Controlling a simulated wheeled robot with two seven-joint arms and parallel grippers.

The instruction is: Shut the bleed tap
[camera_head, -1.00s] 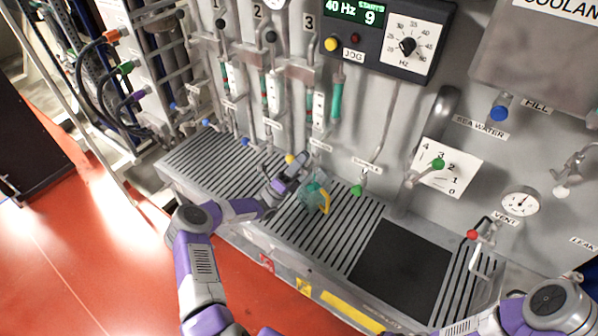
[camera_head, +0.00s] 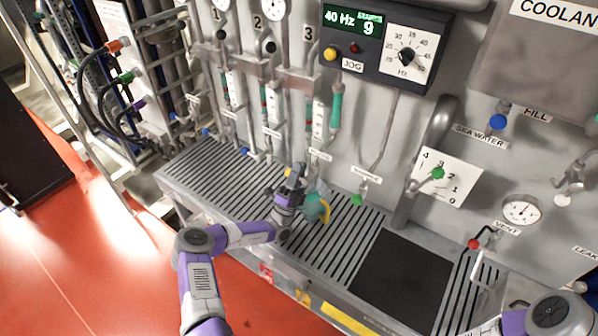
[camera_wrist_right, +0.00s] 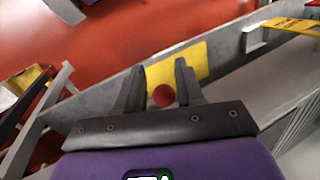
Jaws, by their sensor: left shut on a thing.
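The tap that my left gripper is at has a small yellow handle (camera_head: 288,172), beneath a pipe above the slatted bench. Its label is too blurred to read. My left gripper (camera_head: 297,170) is at this handle, its fingers pointing up toward the panel, and looks shut on it. The fingers partly hide the tap. A teal jug (camera_head: 314,207) with a yellow handle stands on the bench just right of the gripper. In the right wrist view my right gripper (camera_wrist_right: 160,85) is open, with a red ball-shaped knob (camera_wrist_right: 163,96) showing between its fingers.
A green-handled tap (camera_head: 357,200) hangs to the right of the jug. A red knob (camera_head: 473,244) is by the VENT label. A black mat (camera_head: 402,275) lies on the bench (camera_head: 215,165). Several pipes and gauges line the panel. The red floor (camera_head: 90,260) is open at left.

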